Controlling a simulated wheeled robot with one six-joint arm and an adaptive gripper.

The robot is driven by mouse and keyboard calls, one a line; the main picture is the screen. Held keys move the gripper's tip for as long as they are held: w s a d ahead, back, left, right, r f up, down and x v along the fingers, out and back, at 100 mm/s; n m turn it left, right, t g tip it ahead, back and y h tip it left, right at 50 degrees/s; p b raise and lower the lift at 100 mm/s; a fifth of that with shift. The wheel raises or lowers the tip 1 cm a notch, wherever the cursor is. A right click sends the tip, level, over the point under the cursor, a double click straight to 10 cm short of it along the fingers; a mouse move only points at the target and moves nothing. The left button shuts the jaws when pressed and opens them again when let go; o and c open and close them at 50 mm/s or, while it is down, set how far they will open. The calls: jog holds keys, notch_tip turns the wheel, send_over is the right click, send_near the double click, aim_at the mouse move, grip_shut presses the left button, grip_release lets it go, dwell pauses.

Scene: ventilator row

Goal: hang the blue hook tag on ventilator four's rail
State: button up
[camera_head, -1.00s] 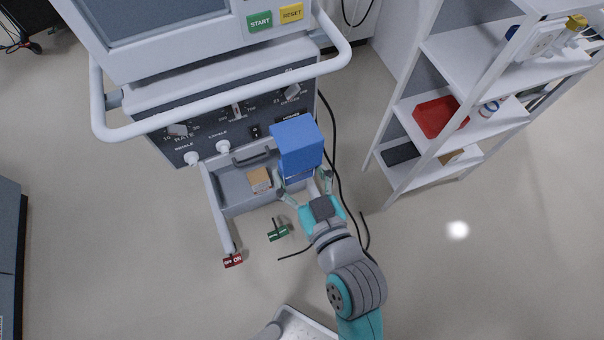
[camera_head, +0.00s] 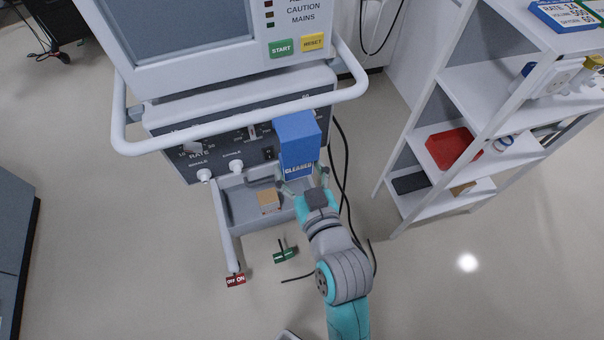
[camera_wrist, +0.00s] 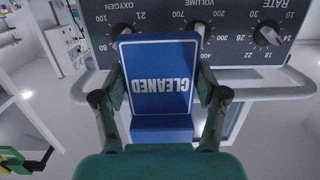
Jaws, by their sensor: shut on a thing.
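My gripper (camera_head: 303,185) is shut on a blue hook tag (camera_head: 299,148) with a white "CLEANED" label. In the wrist view the tag (camera_wrist: 158,80) sits between both fingers, its lettering upside down. The ventilator (camera_head: 240,120) stands in front of me with a white rail (camera_head: 250,112) curving across its front below the screen. In the head view the tag's top is near the right part of the rail and covers part of the dial panel. I cannot tell whether the tag touches the rail. No ventilator number is readable.
A white shelf unit (camera_head: 425,130) with a red bin (camera_head: 452,148) stands to the right. Hoses hang by the ventilator. The floor at lower right is clear.

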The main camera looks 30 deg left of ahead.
jog(key=x, duration=0.8)
jog(key=shift+f, duration=0.3)
dwell(0.5)
jog(key=o, duration=1.2)
jog(key=shift+d, duration=0.1)
jog(key=v, duration=1.2)
jog(key=shift+f, duration=0.1)
